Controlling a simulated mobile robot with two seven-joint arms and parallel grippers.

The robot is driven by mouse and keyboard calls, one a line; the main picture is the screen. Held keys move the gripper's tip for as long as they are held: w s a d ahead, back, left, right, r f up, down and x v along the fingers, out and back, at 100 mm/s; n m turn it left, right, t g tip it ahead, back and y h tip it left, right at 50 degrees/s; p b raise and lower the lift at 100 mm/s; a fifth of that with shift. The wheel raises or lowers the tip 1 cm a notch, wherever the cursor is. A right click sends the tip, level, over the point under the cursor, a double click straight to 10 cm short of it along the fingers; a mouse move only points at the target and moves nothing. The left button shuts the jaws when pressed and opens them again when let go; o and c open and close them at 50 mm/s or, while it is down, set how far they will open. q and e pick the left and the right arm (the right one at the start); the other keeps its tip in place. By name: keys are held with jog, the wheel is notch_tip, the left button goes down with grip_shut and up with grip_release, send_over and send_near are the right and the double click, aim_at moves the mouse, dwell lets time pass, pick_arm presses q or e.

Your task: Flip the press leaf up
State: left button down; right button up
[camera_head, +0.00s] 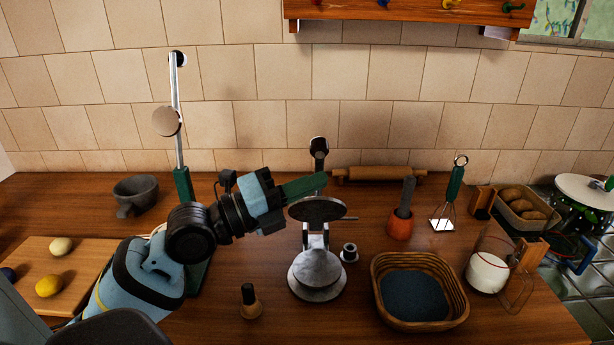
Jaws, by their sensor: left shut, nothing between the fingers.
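A metal press (316,274) stands on the wooden counter in the middle, on a round grey base. Its dark round leaf (317,209) looks roughly level above the base, and a black-topped handle (319,147) rises behind it. My left gripper (322,181) is shut and empty. Its green fingers point right, just above the leaf's back edge in the picture, in front of the handle. I cannot tell whether they touch the press. My right gripper is not in view.
A tall green-based stand with a lever and disc (167,122) rises behind my left arm. A wicker basket (456,318), an orange pot (400,228) and a white-filled jug (487,272) stand right. A small stamp (250,302) and metal cup (349,252) flank the press.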

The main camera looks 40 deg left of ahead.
pick_arm(q)
jog(key=shift+w+a+r, duration=0.2)
jog(key=shift+w+a, duration=0.05)
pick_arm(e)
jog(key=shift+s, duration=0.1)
pick_arm(q)
jog(key=w+a+r+n+g+y+b, duration=0.2)
jog(key=w+a+n, duration=0.5)
jog(key=w+a, duration=0.3)
jog(key=shift+w+a+r+g, duration=0.2)
jog(key=shift+w+g, duration=0.1)
jog(key=shift+w, duration=1.65)
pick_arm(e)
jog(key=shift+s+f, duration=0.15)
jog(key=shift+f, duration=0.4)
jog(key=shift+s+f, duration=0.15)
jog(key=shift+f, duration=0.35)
pick_arm(q)
jog(key=shift+d+r, duration=0.1)
